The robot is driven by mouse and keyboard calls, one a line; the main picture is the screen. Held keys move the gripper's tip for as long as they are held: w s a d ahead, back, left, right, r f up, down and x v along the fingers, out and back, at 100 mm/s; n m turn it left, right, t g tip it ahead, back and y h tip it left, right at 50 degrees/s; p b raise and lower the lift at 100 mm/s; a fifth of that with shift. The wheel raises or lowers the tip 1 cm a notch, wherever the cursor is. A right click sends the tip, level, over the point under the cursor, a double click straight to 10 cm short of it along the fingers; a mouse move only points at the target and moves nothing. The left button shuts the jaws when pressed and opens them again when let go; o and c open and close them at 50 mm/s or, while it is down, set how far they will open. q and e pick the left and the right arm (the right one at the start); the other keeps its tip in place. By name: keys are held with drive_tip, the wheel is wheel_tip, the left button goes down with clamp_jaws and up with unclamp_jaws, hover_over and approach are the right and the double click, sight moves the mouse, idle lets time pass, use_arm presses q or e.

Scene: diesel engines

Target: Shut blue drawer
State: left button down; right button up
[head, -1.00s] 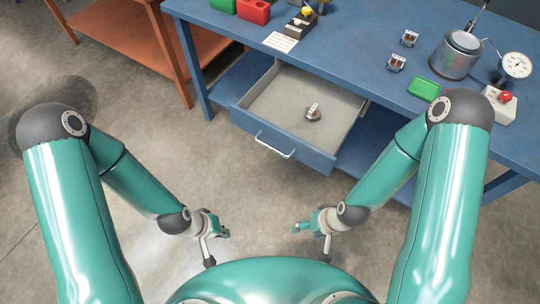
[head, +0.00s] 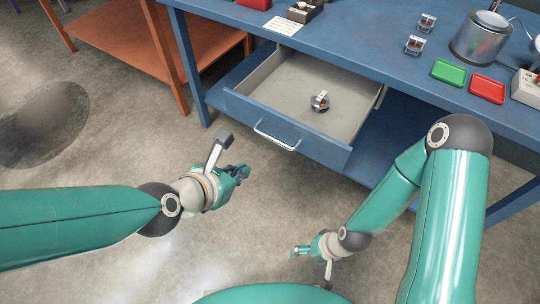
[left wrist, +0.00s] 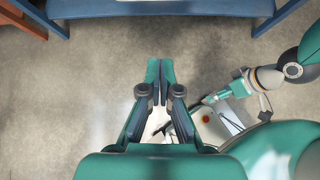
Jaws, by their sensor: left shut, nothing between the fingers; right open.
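The blue drawer (head: 240,111) is pulled out from under the blue workbench in the head view, with its grey inside showing. Its silver bar handle (head: 275,138) is on the front face. A small metal part (head: 320,101) lies in the drawer. My left gripper (head: 244,171) is shut and empty, in front of and below the drawer front, apart from the handle. Its closed fingers also show in the left wrist view (left wrist: 160,70). My right gripper (head: 298,250) is open and empty, low near my base, further from the drawer.
The blue workbench (head: 365,52) carries a green tray (head: 448,72), a red tray (head: 487,88), a metal pot (head: 480,40) and small parts. An orange table (head: 115,40) stands at the left. Bare floor lies between the drawer and my base.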

use_arm(q)
drive_tip(key=w+d+f, duration=0.5)
drive_tip(key=w+d, duration=0.2)
drive_tip(key=w, duration=0.2)
drive_tip(key=shift+w+n, duration=0.2)
drive_tip(key=shift+n, duration=0.2)
drive_tip(key=shift+f, duration=0.1)
drive_tip(key=shift+w, duration=0.15)
